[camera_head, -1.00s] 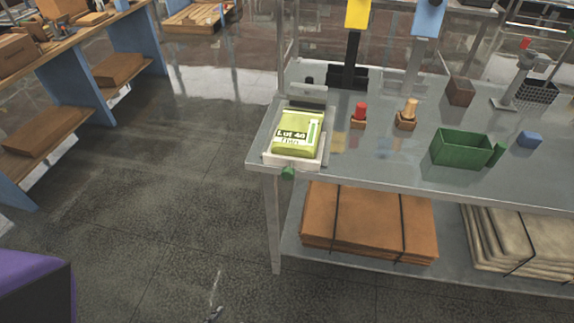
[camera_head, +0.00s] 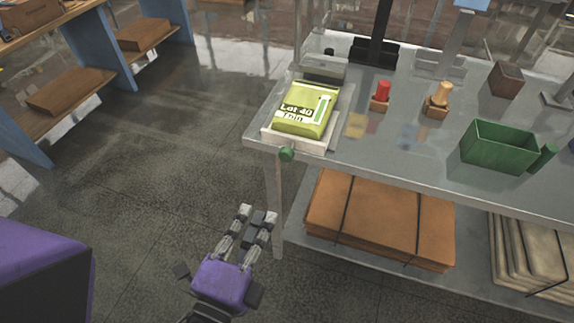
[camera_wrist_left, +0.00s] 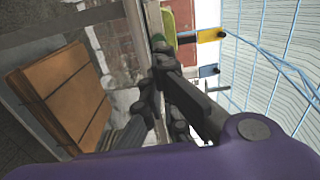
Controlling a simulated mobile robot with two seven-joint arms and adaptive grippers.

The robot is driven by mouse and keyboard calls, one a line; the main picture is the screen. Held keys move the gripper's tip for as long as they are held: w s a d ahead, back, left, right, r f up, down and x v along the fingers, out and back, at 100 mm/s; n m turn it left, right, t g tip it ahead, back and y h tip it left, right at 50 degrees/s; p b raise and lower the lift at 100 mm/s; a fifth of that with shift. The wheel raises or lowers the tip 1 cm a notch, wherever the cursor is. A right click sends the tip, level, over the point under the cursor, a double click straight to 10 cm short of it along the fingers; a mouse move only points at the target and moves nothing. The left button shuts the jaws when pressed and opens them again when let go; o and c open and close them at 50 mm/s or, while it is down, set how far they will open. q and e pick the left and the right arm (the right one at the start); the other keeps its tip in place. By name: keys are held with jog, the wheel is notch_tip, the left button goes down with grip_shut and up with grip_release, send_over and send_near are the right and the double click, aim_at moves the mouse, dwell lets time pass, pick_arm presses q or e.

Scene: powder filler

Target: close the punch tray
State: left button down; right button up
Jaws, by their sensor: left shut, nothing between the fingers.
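The white punch tray (camera_head: 292,143) sticks out at the left front corner of the metal table, with a green knob (camera_head: 287,154) at its front edge. A yellow-green bag labelled "Lot 40" (camera_head: 306,112) lies over the tray and hides most of it. My left gripper (camera_head: 258,213) is shut and empty, in front of the table and below the knob in the picture, apart from it. In the left wrist view the fingers (camera_wrist_left: 163,100) point toward the table edge, with the bag (camera_wrist_left: 172,22) beyond. My right gripper is not in view.
On the table (camera_head: 400,160) stand a red-topped stamp (camera_head: 381,92), a wooden-topped stamp (camera_head: 442,95) and an open green box (camera_head: 498,147). Brown cardboard (camera_head: 380,220) lies on the lower shelf. Open floor lies left of the table.

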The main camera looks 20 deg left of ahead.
pick_arm(q)
jog(key=p, duration=0.3)
send_near(292, 142)
jog(key=shift+w+f, duration=0.1)
jog(key=shift+w, duration=0.5)
jog(key=shift+w+f, duration=0.1)
jog(key=shift+w, duration=0.4)
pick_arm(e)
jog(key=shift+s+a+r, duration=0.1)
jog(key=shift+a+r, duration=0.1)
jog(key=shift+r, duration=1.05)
pick_arm(q)
jog(key=w, duration=0.7)
jog(key=shift+w+d, duration=0.15)
jog(key=shift+w, duration=0.25)
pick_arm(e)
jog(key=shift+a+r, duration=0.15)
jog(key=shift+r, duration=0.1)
